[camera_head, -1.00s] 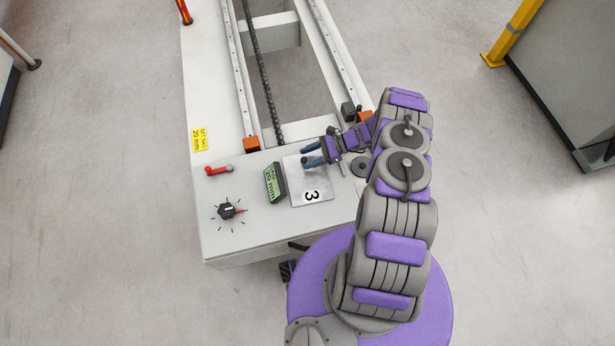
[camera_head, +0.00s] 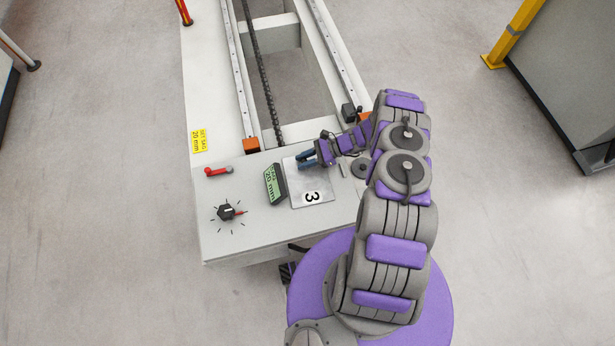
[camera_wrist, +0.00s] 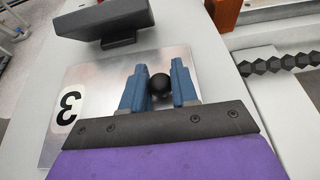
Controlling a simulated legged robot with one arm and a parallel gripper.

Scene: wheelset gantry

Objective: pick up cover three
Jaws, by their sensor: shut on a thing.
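Cover three is a flat silvery plate (camera_head: 311,193) marked with a black 3 on a white label. It lies on the white bench top, and it also shows in the wrist view (camera_wrist: 98,95). A round black knob (camera_wrist: 159,84) stands on the plate. My gripper (camera_head: 305,160) is over the plate, with its blue fingers on either side of the knob and shut on it. In the wrist view my gripper (camera_wrist: 159,90) hides the lower part of the knob. I cannot see any gap between plate and bench.
A black dial (camera_head: 228,211) and a red lever (camera_head: 218,170) are farther left. Beyond are rails, a dark chain (camera_head: 262,75) and orange blocks (camera_head: 251,145). A yellow post (camera_head: 515,32) stands far right.

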